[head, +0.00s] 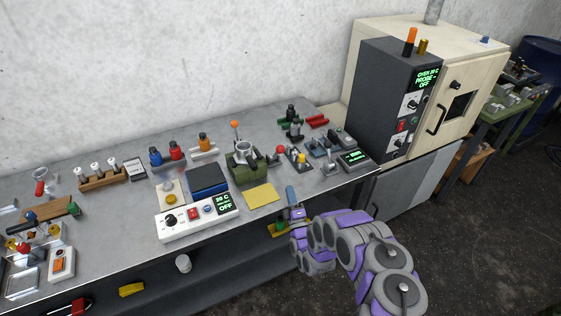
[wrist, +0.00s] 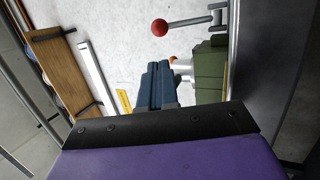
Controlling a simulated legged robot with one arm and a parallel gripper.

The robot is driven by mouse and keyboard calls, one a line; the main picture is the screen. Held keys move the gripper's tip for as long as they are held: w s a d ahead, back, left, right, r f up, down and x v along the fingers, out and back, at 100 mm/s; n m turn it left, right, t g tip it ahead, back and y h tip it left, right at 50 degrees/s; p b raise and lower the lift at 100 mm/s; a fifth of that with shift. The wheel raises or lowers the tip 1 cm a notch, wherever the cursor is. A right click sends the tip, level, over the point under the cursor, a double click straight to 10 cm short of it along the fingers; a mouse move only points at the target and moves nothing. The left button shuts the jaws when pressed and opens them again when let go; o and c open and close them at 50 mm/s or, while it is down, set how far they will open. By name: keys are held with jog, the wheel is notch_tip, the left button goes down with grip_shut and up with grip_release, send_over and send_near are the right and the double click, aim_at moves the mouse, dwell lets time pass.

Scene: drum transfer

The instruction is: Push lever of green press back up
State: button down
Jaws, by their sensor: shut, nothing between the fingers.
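The green press (head: 243,174) stands near the front of the grey bench in the head view, with a pale metal part on top. An orange ball (head: 234,125) tops a short upright rod at its back. A red ball (head: 280,149) shows just right of the press; whether it belongs to the press is unclear. In the wrist view, a green block (wrist: 210,72) is right of my fingers, and a red ball (wrist: 160,27) on a metal rod lies beyond them. My gripper (head: 289,189) is shut and empty, right of the press near the bench's front edge; its blue fingers (wrist: 160,85) appear apart from the rod.
A yellow sheet (head: 261,196) lies in front of the press. A white control box (head: 196,219) and a dark blue pad (head: 207,180) are to its left. Small fixtures and a grey display unit (head: 354,159) stand to its right, before a large oven (head: 440,85).

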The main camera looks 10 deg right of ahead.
jog(key=shift+d, duration=0.8)
jog(key=shift+w+a+b, duration=0.2)
jog(key=shift+w+a, duration=0.05)
jog(key=shift+a, duration=0.25)
jog(key=shift+w+a+b, duration=0.15)
jog(key=shift+w+a, duration=0.1)
jog(key=shift+a, duration=0.2)
jog(key=shift+w+a+r, duration=0.25)
jog(key=shift+w, duration=0.05)
jog(key=shift+w+d+r+b, duration=0.15)
jog(key=shift+r+b, duration=0.1)
jog(key=shift+b, duration=0.05)
jog(key=w, duration=0.1)
jog(key=w+r, duration=0.1)
jog(key=w+d, duration=0.1)
jog(key=w, duration=0.1)
jog(key=shift+d+r+b, duration=0.1)
jog(key=shift+r+b, duration=0.1)
jog(key=shift+b, duration=0.1)
jog(key=x, duration=0.7)
jog(key=shift+w+a+r+b, duration=0.2)
jog(key=shift+w+a+b, duration=0.05)
jog(key=shift+b, duration=0.1)
jog(key=shift+a, duration=0.3)
